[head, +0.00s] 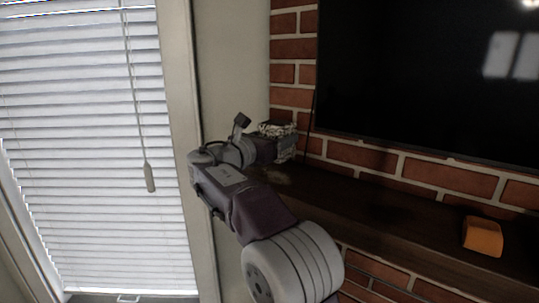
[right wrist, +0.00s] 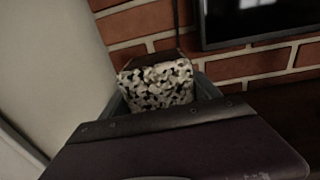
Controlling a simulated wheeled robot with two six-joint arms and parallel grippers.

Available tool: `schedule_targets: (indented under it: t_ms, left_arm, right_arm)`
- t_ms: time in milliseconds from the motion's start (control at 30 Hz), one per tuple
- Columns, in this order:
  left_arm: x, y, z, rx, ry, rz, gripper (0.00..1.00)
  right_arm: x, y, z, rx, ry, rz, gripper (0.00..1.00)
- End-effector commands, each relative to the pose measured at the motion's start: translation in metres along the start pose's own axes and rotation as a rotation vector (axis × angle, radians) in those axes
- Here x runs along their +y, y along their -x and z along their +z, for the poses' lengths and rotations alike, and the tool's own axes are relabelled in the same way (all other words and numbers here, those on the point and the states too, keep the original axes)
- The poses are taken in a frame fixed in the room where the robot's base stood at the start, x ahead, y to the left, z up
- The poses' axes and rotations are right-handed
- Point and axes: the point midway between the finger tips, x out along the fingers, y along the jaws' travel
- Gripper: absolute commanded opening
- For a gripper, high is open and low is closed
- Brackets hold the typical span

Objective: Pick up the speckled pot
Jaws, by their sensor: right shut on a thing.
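The speckled pot (head: 282,130), black and cream, is at the left end of the dark mantel shelf in the head view, partly hidden by my right gripper (head: 276,148). In the right wrist view the pot (right wrist: 157,86) sits between the two fingers of the gripper (right wrist: 160,97), which is shut on it. The pot's lower part is hidden behind the gripper body there. I cannot tell whether it touches the shelf. My left gripper is in neither view.
The dark wooden mantel (head: 385,205) runs to the right along a brick wall (head: 440,178). An orange block-like object (head: 482,236) stands on its right part. A black television (head: 430,75) hangs above. A blind-covered window (head: 80,150) is at left.

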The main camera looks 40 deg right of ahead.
Motion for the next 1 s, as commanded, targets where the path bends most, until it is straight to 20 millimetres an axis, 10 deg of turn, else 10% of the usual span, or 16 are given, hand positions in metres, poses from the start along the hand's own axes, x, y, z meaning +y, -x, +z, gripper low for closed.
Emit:
schedule_targets:
  t_ms: [400, 1000]
  left_arm:
    - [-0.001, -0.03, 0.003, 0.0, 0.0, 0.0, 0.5]
    - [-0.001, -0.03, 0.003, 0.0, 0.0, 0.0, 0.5]
  right_arm:
    - [-0.081, 0.018, 0.049, -0.003, -0.002, -0.001, 0.13]
    - [-0.087, 0.02, 0.054, -0.002, 0.001, 0.002, 0.13]
